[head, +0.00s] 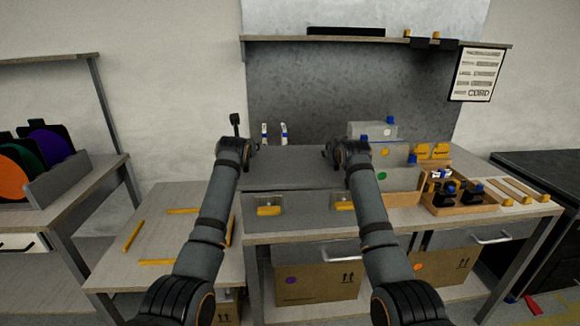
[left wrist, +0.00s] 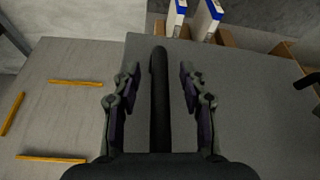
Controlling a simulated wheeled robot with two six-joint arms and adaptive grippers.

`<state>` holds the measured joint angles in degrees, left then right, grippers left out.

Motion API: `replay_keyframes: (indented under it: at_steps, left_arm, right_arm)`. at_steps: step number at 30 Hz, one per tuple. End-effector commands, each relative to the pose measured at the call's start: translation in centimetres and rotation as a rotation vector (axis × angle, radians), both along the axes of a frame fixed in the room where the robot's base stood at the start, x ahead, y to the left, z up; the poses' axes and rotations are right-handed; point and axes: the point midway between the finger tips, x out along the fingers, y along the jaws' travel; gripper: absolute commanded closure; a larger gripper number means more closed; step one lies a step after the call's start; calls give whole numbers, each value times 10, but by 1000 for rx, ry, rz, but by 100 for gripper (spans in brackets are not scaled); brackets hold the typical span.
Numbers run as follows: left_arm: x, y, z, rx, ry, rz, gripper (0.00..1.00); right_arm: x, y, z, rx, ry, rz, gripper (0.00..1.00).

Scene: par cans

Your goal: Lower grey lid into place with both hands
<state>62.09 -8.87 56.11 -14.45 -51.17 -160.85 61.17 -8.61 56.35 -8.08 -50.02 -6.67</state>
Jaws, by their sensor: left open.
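The grey lid (head: 292,168) is a wide flat panel between my two arms, above a grey case (head: 304,214) with two yellow fittings on its front. Whether the lid touches the case all round cannot be told. In the left wrist view the lid (left wrist: 245,110) fills the middle and right. My left gripper (left wrist: 158,75) is open at the lid's left side. Its fingers stand either side of a black bar-shaped handle (left wrist: 159,105), with a gap on both sides. My right gripper (head: 331,152) is at the lid's right side, mostly hidden by its wrist; its jaws cannot be made out.
Blue-and-white bottles or boxes (head: 265,133) stand behind the lid. Grey bins (head: 380,155) and a wooden tray (head: 460,204) are to the right. Yellow strips (head: 132,236) mark a bare lower table (head: 170,225) at left. A shelf (head: 375,41) hangs above.

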Motion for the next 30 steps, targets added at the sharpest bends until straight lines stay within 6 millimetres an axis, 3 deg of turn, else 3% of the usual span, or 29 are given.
replay_keyframes:
  at_steps: [11, 21, 30]
  left_arm:
    - [4, 0, -2, -1, 1, 0, 57]
    - [4, 0, -2, -1, 1, 0, 100]
    - [4, 0, -2, 0, 1, 0, 100]
  right_arm:
    - [4, 0, -2, 0, 0, 0, 57]
    - [4, 0, -2, 0, 0, 0, 100]
    - [4, 0, -2, 0, 0, 0, 100]
